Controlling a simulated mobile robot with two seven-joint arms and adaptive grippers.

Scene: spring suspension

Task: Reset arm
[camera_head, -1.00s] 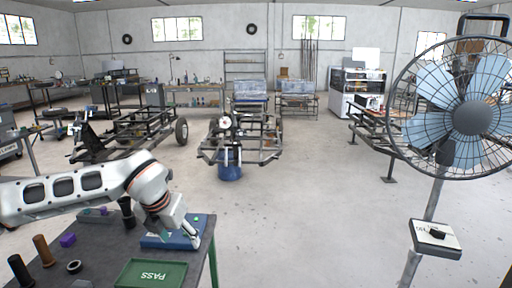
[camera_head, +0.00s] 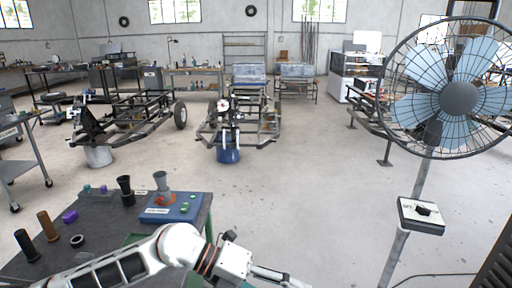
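My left arm comes in from the lower left and reaches across the front of the dark workbench (camera_head: 105,225). My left gripper (camera_head: 280,278) is past the bench's right edge, low in the picture, and points right. It is cut off by the bottom edge, so I cannot tell how far its fingers are apart. Nothing is visible in it. A blue test block (camera_head: 155,215) sits on the bench with a grey flared part (camera_head: 162,187) standing on it and a green spot at its right. My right gripper is not in view.
On the bench are a black flared part (camera_head: 125,190), a brown cylinder (camera_head: 48,226), a black cylinder (camera_head: 26,243), a purple block (camera_head: 70,216) and a ring (camera_head: 77,241). A fan (camera_head: 458,98) with a switch box (camera_head: 421,214) stands right. The middle floor is open.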

